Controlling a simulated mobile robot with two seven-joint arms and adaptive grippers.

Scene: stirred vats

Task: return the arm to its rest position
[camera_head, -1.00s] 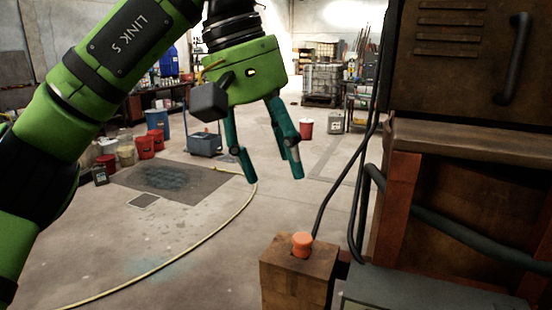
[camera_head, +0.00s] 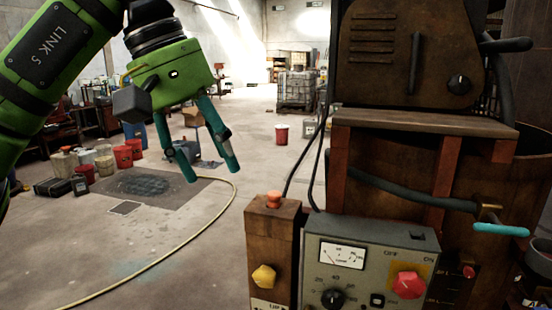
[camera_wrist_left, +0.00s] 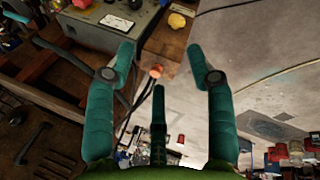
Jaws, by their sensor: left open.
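My left gripper (camera_head: 208,165) hangs at the upper left of the head view, with its green body and teal fingers spread apart and nothing between them. Its arm comes in from the left edge. In the left wrist view the gripper's fingers (camera_wrist_left: 166,62) are also apart and empty. An orange button (camera_wrist_left: 156,70) shows between them in that view, at a distance. My right gripper is in neither view.
A wooden post (camera_head: 272,240) with an orange button and a yellow knob stands right of the gripper. Beside it are a grey control box (camera_head: 372,255) and a rusty cabinet (camera_head: 405,50). Left, the floor (camera_head: 150,235) is open, crossed by a yellow hose. Buckets (camera_head: 122,157) stand further back.

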